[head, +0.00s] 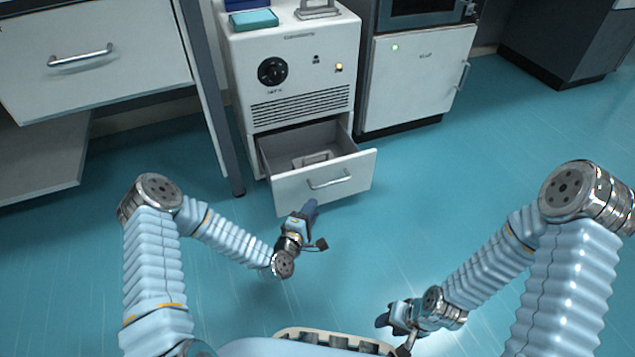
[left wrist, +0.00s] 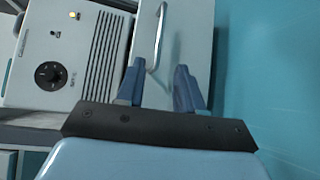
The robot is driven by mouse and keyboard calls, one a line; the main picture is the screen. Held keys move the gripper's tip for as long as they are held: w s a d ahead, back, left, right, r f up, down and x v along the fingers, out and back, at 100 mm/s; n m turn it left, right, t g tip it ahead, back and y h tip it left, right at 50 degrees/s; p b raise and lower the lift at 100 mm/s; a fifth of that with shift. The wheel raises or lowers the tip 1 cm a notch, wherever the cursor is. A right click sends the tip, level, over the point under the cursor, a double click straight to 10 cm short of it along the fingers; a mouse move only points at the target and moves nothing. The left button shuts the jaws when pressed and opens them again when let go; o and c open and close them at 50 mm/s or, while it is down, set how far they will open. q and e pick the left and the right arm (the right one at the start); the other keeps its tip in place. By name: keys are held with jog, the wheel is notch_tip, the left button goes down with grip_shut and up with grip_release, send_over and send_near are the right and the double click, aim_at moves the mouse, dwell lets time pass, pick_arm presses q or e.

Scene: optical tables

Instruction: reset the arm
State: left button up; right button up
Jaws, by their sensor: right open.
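My left gripper (head: 309,208) is in front of the open drawer (head: 290,192) of the white cabinet, just below its handle in the head view. In the left wrist view its two blue fingers (left wrist: 158,82) are apart with nothing held between them. The silver drawer handle (left wrist: 159,35) shows beyond the fingertips, and it also shows in the head view (head: 330,181). My right gripper (head: 384,319) is low over the floor at the bottom right, away from the furniture. It is open, and I see nothing in it.
The pulled-out drawer holds a grey handled object (head: 312,159). A teal box (head: 253,20) and a metal-framed item (head: 317,9) are on the cabinet top. A white drawer unit (head: 120,85) is on the left, a small white door unit (head: 420,80) on the right. The right-hand floor is clear.

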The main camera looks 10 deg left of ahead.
pick_arm(q)
jog(key=s+d+f+m+g+h, duration=0.1)
jog(key=s+d+f+m+g, duration=0.1)
jog(key=s+f+m+g, duration=0.3)
jog(key=s+d+f+m+g+h, duration=0.1)
jog(key=s+d+f+m+g, duration=0.1)
jog(key=s+m+g, duration=0.45)
jog(key=s+a+m+g+y, duration=0.2)
jog(key=s+a+m+g, duration=0.2)
jog(key=s, duration=1.1)
notch_tip(320, 180, up, 13)
jog(key=p, duration=1.4)
jog(key=shift+w+d+r, duration=0.15)
jog(key=shift+w+d, duration=0.1)
jog(key=shift+d, duration=0.15)
